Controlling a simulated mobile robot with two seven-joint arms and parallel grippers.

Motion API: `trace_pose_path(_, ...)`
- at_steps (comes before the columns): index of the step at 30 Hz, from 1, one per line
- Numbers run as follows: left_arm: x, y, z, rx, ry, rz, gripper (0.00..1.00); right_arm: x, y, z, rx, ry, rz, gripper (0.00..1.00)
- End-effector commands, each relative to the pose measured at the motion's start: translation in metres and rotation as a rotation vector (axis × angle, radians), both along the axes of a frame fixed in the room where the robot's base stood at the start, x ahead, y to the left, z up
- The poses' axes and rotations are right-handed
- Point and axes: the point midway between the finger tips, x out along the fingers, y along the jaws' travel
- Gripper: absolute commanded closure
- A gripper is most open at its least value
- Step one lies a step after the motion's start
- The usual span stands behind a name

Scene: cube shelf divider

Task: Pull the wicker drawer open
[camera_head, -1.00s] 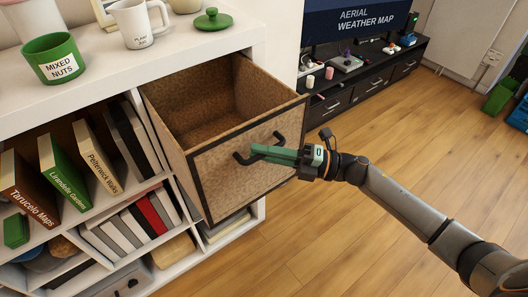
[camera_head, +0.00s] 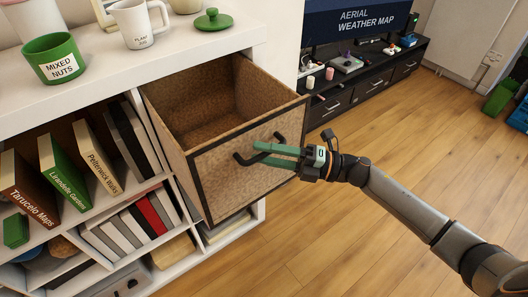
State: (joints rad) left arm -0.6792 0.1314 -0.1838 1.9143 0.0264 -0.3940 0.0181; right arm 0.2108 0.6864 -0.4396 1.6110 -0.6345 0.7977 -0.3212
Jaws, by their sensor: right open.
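The wicker drawer (camera_head: 232,185) stands far out of the white cube shelf, and its empty inside shows from above. It has a dark frame and a black bar handle (camera_head: 243,160) on its front. My right gripper (camera_head: 258,152) comes in from the right, with its green fingers parted at the handle. The fingers overlap the middle of the handle in the picture; I cannot tell whether they touch it. My left gripper is not in view.
The white shelf (camera_head: 190,62) holds books and, on top, a green mixed nuts pot (camera_head: 53,62), a white mug (camera_head: 137,27) and a green lid (camera_head: 212,20). A dark TV stand (camera_head: 350,88) is at the back.

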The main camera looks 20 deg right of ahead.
Motion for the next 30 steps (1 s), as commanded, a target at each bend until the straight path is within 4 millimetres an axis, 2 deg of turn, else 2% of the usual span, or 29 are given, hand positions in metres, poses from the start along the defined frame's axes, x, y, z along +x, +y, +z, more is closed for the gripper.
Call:
trace_pose_path(5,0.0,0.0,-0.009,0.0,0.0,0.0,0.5,-0.012,-0.025,-0.008,-0.004,0.002,-0.001,0.54)
trace_pose_path(12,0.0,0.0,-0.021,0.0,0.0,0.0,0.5,-0.034,-0.073,-0.015,-0.004,0.004,0.0,0.54)
trace_pose_path(18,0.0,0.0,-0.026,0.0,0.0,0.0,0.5,-0.045,-0.1,-0.017,-0.002,0.002,-0.001,0.54)
trace_pose_path(23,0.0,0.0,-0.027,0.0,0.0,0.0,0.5,-0.05,-0.109,-0.016,-0.001,0.0,0.0,0.54)
trace_pose_path(30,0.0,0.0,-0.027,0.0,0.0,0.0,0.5,-0.05,-0.11,-0.016,0.0,-0.001,0.0,0.54)
